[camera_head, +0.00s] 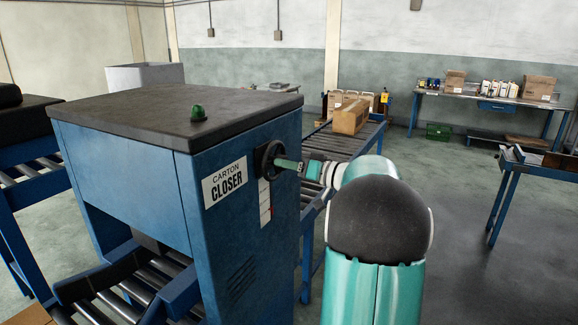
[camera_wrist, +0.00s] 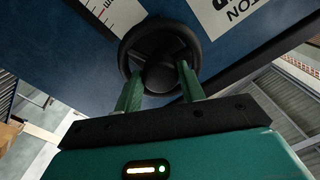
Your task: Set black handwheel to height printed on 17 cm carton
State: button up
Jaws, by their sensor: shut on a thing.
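The black handwheel (camera_head: 261,158) is on the side of the blue carton closer (camera_head: 240,235), right of its "CARTON CLOSER" label (camera_head: 225,183). In the wrist view the handwheel (camera_wrist: 127,45) shows a round rim, spokes and a hub. My gripper (camera_head: 283,164) reaches it from the right. In the wrist view the two green fingers of my gripper (camera_wrist: 160,78) are shut on the handwheel, one on each side of the hub. A white scale strip (camera_head: 265,203) with red marks is below the wheel. It is partly visible in the wrist view (camera_wrist: 100,10); its reading is not legible.
A brown carton (camera_head: 350,117) lies on the roller conveyor (camera_head: 345,148) behind the closer; no printed height is readable. A green button (camera_head: 197,112) tops the closer. A workbench (camera_head: 480,98) with boxes and bottles stands at the back.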

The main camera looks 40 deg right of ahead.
jog(key=shift+f, duration=0.1)
jog(key=o, duration=1)
jog(key=shift+s, duration=0.1)
jog(key=v, duration=1.3)
jog(key=shift+s+d, duration=0.1)
jog(key=shift+s, duration=0.2)
